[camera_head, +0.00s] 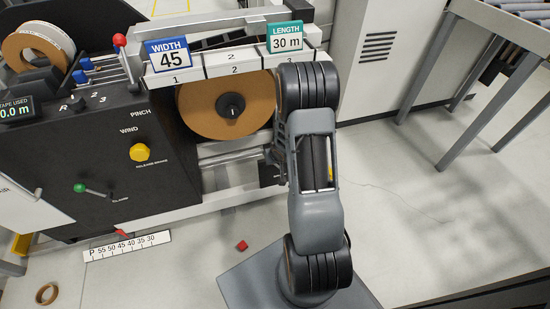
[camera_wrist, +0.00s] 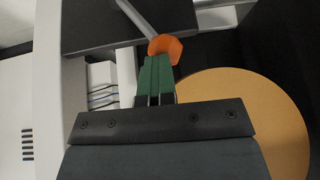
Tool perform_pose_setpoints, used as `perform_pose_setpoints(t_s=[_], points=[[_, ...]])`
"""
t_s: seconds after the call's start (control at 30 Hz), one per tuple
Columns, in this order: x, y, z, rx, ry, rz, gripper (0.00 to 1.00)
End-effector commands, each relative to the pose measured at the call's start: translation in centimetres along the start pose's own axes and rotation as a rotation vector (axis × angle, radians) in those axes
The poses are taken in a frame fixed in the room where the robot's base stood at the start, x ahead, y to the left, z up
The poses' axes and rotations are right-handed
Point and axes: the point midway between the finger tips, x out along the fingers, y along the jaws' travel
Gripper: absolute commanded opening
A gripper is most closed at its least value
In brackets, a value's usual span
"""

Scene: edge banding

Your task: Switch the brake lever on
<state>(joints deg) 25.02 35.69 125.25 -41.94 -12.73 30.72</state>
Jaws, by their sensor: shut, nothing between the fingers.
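A lever with an orange faceted knob (camera_wrist: 165,45) on a grey rod (camera_wrist: 135,16) shows in the wrist view; I take it for the brake lever, but no label on it is readable. My gripper (camera_wrist: 158,62) has green fingers, shut together and empty. Their tips end right at the near side of the orange knob; I cannot tell whether they touch it. In the head view my arm hides the lever and most of my gripper. A yellow knob (camera_head: 139,152) sits on the black panel (camera_head: 60,150) there, with small lettering below it.
A brown roll (camera_head: 215,108) sits right of the panel and shows large beside my gripper in the wrist view (camera_wrist: 250,110). A red-knobbed lever (camera_head: 120,41) and a green-knobbed lever (camera_head: 80,188) stand on the machine. A small red block (camera_head: 242,245) lies on the floor.

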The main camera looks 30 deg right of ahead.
Motion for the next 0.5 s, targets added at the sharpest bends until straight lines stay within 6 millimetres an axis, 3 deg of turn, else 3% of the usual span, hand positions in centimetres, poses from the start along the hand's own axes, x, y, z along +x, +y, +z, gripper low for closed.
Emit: perform_pose_setpoints(t_s=[0.17, 0.43, 0.5], points=[[-0.8, 0.2, -0.1, -0.005, -0.006, -0.005, 0.0], [-4.0, 1.8, -1.6, -0.011, -0.001, -0.007, 0.0], [-5.0, 0.6, -1.2, -0.014, 0.002, -0.009, 0.0]])
